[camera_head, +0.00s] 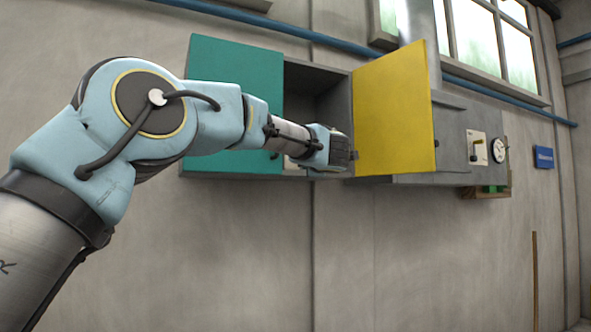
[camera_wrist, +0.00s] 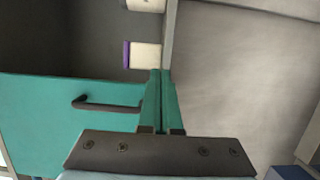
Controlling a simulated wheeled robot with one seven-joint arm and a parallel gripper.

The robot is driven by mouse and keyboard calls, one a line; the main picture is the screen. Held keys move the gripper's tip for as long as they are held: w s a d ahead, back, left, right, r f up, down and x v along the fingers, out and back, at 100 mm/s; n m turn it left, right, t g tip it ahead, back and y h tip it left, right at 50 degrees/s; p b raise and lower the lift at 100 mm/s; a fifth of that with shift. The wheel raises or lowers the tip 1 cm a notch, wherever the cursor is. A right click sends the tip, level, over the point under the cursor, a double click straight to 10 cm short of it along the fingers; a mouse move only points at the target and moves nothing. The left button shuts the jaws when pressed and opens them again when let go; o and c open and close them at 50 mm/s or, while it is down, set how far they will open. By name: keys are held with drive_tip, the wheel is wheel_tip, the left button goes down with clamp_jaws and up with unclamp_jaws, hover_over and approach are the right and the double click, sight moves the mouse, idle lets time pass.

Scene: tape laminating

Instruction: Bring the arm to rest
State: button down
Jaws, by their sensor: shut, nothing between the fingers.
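My arm (camera_head: 150,110) reaches from the lower left across the teal door. My gripper (camera_head: 345,152) is in front of the lower part of the grey wall cabinet (camera_head: 345,100), just left of the open yellow door (camera_head: 395,110). In the wrist view my gripper's narrow fingers (camera_wrist: 160,75) are together with nothing between them. I cannot tell from these views whether the fingers touch the cabinet.
The teal door (camera_head: 235,95) has a dark handle (camera_wrist: 105,105). A white item with a purple edge (camera_wrist: 145,56) is in the dark cabinet interior. A gauge (camera_head: 499,150) and switch panel (camera_head: 477,148) are to the right.

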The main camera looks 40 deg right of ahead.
drive_tip(key=s+d, duration=0.1)
drive_tip(key=s, duration=0.2)
drive_tip(key=s+d+b, duration=0.1)
drive_tip(key=s, duration=0.1)
drive_tip(key=shift+d+f, duration=0.1)
drive_tip(key=shift+d, duration=0.2)
